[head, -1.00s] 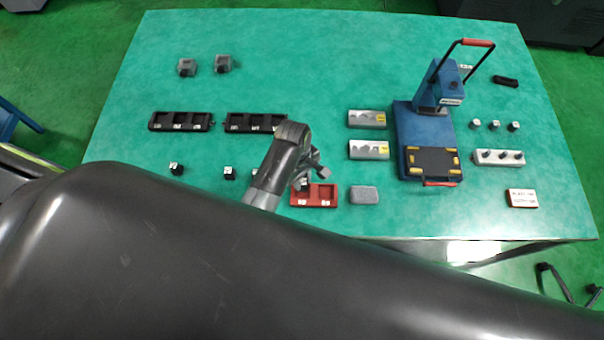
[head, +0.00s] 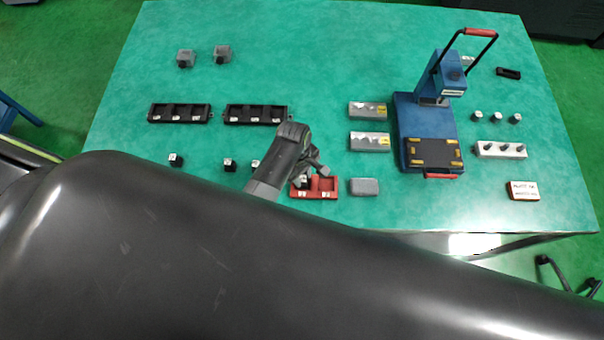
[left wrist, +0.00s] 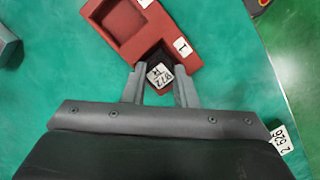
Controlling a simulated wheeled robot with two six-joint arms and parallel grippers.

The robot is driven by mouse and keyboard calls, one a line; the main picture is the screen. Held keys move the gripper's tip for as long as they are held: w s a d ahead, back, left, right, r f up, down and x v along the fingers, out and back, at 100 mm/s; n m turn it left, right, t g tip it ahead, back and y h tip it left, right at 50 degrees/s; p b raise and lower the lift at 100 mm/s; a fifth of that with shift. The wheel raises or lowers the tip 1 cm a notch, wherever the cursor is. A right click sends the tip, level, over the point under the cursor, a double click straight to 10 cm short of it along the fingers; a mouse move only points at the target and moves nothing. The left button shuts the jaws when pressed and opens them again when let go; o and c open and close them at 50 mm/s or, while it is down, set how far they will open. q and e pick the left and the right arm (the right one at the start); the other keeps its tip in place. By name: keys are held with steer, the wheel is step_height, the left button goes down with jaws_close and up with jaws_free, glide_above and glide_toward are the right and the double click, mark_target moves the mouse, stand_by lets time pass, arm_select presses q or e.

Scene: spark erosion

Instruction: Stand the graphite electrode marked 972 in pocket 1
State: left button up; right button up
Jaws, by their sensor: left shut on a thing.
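The graphite electrode marked 972 (left wrist: 160,75) is a small dark block with a pale labelled top. My left gripper (head: 302,180) is shut on it; in the left wrist view its two fingers (left wrist: 160,88) lie on either side of the block. The red two-pocket holder (head: 327,183) is under the gripper and also shows in the left wrist view (left wrist: 152,40). The electrode is at the holder's pocket beside the label 1 (left wrist: 182,47). I cannot tell how deep it sits. The other pocket (left wrist: 124,20) looks empty. My right gripper is not in view.
Loose electrodes (head: 176,160) and (head: 230,165) stand left of the holder. A grey block (head: 364,187) lies close at its right. Black racks (head: 180,113) and (head: 256,115) lie behind. A blue press-like device (head: 427,130) stands to the right. The table's front edge is near.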

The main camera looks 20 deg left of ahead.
arm_select(q)
steer(key=shift+f, duration=0.2)
steer(key=o, duration=1.1)
